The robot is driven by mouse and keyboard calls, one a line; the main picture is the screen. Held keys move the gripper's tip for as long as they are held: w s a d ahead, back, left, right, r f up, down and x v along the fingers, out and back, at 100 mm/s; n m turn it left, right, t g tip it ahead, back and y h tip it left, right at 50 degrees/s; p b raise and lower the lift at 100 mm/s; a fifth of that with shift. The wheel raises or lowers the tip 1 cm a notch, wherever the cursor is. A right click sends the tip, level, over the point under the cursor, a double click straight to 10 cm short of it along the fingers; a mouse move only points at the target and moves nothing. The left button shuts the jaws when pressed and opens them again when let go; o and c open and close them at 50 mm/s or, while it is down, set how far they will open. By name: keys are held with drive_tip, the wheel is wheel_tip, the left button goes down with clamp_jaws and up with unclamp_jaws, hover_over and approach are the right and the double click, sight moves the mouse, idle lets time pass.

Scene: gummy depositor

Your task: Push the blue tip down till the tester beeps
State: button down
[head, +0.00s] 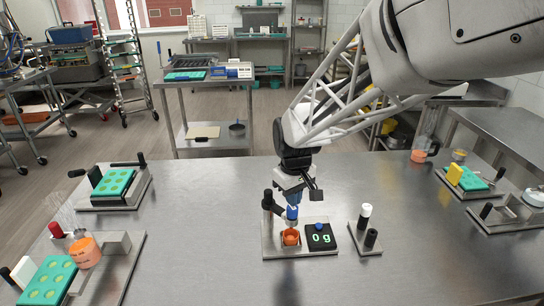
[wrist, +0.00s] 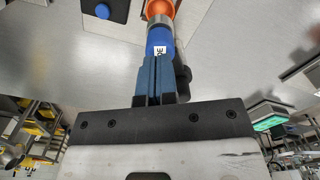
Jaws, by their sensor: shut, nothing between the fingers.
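The tester (head: 320,238) is a black block on a metal base, with a blue button on top and a green display reading "0 g". Left of it an orange cup (head: 291,238) stands under the upright blue tip (head: 292,212). In the wrist view the blue tip (wrist: 160,42) has a small white label and a metal collar, with the orange cup (wrist: 159,8) beyond it. My gripper (head: 292,196) points down with its fingers together, directly over the blue tip. In the wrist view my fingertips (wrist: 158,60) meet its near end; I cannot tell whether they touch.
A black post (head: 267,201) rises close left of the tip. A small stand with a white-topped and a black peg (head: 365,238) is to the right. Green mould trays (head: 114,183) on metal stations lie at left.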

drive_tip(key=shift+f, duration=1.4)
drive_tip(key=shift+r, duration=3.55)
drive_tip(key=shift+s+d+r, duration=0.25)
drive_tip(key=shift+s, duration=0.2)
drive_tip(key=s+d+r+m+t, duration=0.1)
drive_tip(key=s+d+r+m, duration=0.1)
drive_tip(key=s, duration=0.9)
drive_tip(key=s+d+r+m+t, duration=0.1)
drive_tip(key=s+d+m, duration=0.3)
drive_tip(key=s, duration=0.7)
drive_tip(key=shift+s+d+r+t, duration=0.3)
drive_tip(key=shift+d+r, duration=0.25)
drive_tip(key=shift+d, duration=0.4)
